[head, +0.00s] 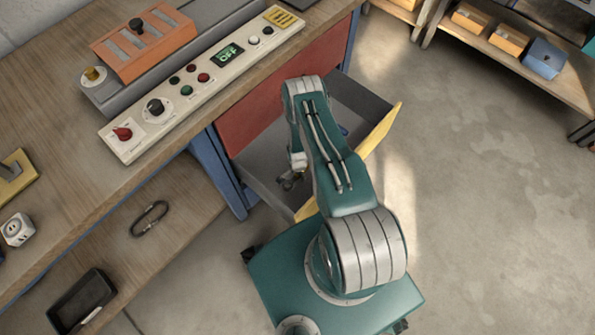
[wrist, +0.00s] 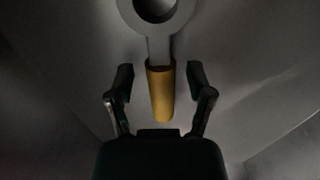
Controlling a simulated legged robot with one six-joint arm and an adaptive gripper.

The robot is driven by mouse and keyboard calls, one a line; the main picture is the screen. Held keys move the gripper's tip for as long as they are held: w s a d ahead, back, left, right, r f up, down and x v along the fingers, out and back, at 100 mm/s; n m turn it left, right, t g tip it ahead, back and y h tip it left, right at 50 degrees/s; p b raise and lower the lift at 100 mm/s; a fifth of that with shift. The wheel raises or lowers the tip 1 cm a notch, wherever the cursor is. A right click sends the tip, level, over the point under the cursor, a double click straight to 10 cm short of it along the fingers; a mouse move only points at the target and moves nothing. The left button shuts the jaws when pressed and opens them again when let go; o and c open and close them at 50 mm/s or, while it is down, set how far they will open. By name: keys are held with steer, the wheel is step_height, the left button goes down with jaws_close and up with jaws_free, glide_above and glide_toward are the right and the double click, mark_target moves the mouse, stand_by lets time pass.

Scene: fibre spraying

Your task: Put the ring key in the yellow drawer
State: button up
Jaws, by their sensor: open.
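The yellow drawer (head: 381,131) is pulled out from under the workbench; its yellow front faces away from the bench and its inside is grey. My gripper (head: 291,179) points down inside the drawer, near its left side. In the wrist view the ring key (wrist: 162,95) has a grey ring at the top and a yellow handle. It lies over the grey drawer floor (wrist: 255,115). The open fingers of my gripper (wrist: 160,76) stand on either side of the handle, with gaps on both sides. In the head view my arm hides part of the drawer, and the key cannot be made out.
The workbench (head: 60,110) carries a control panel (head: 200,85) and an orange block (head: 145,42). A lower shelf (head: 175,205) holds a carabiner (head: 149,219) and a black tray (head: 82,301). A shelf with small bins (head: 508,40) stands at the upper right. The floor at right is clear.

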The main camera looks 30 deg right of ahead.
steer(key=w+a+r+n+t, duration=0.1)
steer(key=w+r+n, duration=0.1)
steer(key=r, duration=1.5)
steer(key=w+a+r+n+t, duration=0.1)
steer(key=w+a+r+n, duration=0.1)
steer(key=r, duration=1.4)
steer(key=w+a+r+n+t, duration=0.1)
steer(key=w+r+n, duration=0.1)
steer(key=r, duration=1.5)
steer(key=s+a+r+n+t, duration=0.1)
steer(key=s+a+r+n, duration=0.1)
steer(key=s+r, duration=0.45)
steer(key=s+a+r+n, duration=0.2)
steer(key=s+r, duration=0.1)
steer(key=r, duration=0.6)
steer(key=s+a+r+n, duration=0.1)
steer(key=s+r+n, duration=0.1)
steer(key=s, duration=0.5)
steer(key=s+a+r+n+t, duration=0.1)
steer(key=s+r+n, duration=0.1)
steer(key=s+r, duration=0.2)
steer(key=s, duration=0.3)
steer(key=shift+a+r+t, duration=0.25)
steer(key=shift+a+t, duration=0.05)
steer(key=shift+a, duration=0.1)
steer(key=shift+d, duration=0.1)
